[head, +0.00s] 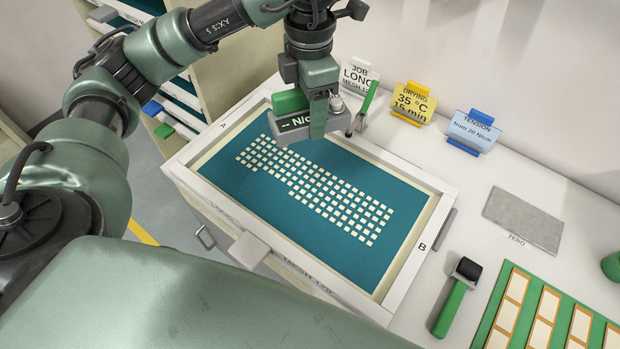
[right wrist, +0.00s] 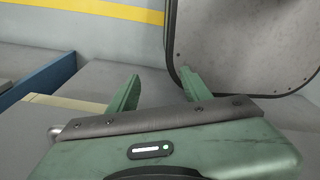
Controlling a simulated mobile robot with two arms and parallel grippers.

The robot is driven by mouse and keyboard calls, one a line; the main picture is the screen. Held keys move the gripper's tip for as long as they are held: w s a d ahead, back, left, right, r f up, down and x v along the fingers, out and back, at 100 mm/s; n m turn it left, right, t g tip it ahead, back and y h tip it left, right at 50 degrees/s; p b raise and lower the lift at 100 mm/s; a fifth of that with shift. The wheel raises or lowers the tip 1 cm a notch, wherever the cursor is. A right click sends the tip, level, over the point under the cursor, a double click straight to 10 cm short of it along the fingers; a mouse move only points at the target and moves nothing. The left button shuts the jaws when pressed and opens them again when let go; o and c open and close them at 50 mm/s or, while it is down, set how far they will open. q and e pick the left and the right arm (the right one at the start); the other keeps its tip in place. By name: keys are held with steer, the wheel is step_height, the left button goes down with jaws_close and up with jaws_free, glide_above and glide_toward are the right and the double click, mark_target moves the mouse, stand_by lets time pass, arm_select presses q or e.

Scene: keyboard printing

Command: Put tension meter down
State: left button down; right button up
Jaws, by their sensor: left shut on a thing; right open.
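The tension meter (head: 297,123) is a grey block with a green top and a dark display reading "N/c". The framed screen (head: 420,195) lies on the counter, with a keyboard pattern of pale squares. A grey pad (head: 524,220) labelled "ZERO" lies to the right on the counter. My right gripper (right wrist: 155,95) is open and empty in the right wrist view.
Cards for job, drying (head: 412,103) and tension (head: 471,132) stand along the back. A green-handled tool (head: 365,108) stands beside the screen. A green-handled roller (head: 457,297) and a green board (head: 540,318) lie at front right. Counter around the pad looks clear.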

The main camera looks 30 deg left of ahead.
arm_select(q)
steer(key=shift+w+r+n, duration=0.15)
steer(key=shift+r+n, duration=0.25)
steer(key=shift+n, duration=0.5)
steer(key=shift+f, duration=0.35)
steer(key=p, duration=0.3)
glide_above(310, 183)
step_height(310, 183, down, 15)
steer(key=shift+r, duration=0.1)
step_height(310, 183, down, 3)
steer(key=shift+f, duration=0.2)
steer(key=shift+f+p, duration=0.3)
steer(key=shift+f, duration=0.2)
steer(key=c, duration=0.5)
jaws_free()
steer(key=shift+f, duration=0.1)
